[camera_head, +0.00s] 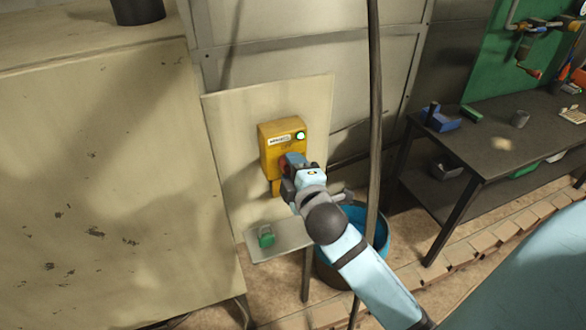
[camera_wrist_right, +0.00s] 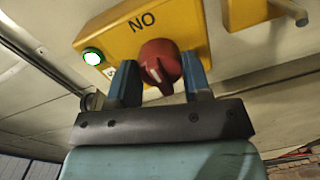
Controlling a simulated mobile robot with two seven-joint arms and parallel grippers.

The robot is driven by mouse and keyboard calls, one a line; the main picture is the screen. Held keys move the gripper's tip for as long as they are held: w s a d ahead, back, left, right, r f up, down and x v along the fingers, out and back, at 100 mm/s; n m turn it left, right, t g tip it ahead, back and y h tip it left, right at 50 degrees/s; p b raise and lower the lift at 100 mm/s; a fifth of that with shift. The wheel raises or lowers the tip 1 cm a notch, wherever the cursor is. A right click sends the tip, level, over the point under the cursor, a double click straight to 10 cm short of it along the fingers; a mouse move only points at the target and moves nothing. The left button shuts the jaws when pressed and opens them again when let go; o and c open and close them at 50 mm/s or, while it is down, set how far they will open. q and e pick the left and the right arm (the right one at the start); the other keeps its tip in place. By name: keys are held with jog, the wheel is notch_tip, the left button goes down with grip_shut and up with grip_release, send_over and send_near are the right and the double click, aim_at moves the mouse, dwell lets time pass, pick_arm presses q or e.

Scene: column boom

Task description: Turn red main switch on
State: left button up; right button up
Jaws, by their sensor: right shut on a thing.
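The red main switch (camera_wrist_right: 158,56) is a round knob with a white mark on the yellow box (camera_wrist_right: 110,38), which also shows in the head view (camera_head: 270,135). My right gripper (camera_wrist_right: 158,64) has its two blue fingers on either side of the knob and is shut on it. In the head view my right gripper (camera_head: 291,170) covers most of the knob. A lamp (camera_wrist_right: 93,56) on the box glows green, also in the head view (camera_head: 300,135). The letters "NO" show beside the knob. My left gripper is not in view.
The box is on a pale board (camera_head: 225,130). Below is a small shelf (camera_head: 290,240) with a green object (camera_head: 266,236). A dark pole (camera_head: 374,120) and blue bin (camera_head: 378,222) stand right of it. A large pale cabinet (camera_head: 100,180) fills the left; a workbench (camera_head: 490,150) is right.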

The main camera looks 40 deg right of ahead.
jog(key=o, duration=0.9)
jog(key=b+v, duration=0.1)
jog(key=v, duration=1.3)
jog(key=shift+r, duration=0.1)
jog(key=shift+w, duration=0.1)
jog(key=s+a+f+m+g+y, duration=0.1)
jog(key=a+f+m+g+y, duration=0.1)
jog(key=f, duration=0.8)
jog(key=s+a+f+m+g+y, duration=0.2)
jog(key=a+f+m, duration=0.1)
jog(key=f, duration=0.7)
jog(key=s+a+f+m+g+y, duration=0.2)
jog(key=a+f+m+y, duration=0.1)
jog(key=f, duration=0.7)
jog(key=shift+m, duration=0.9)
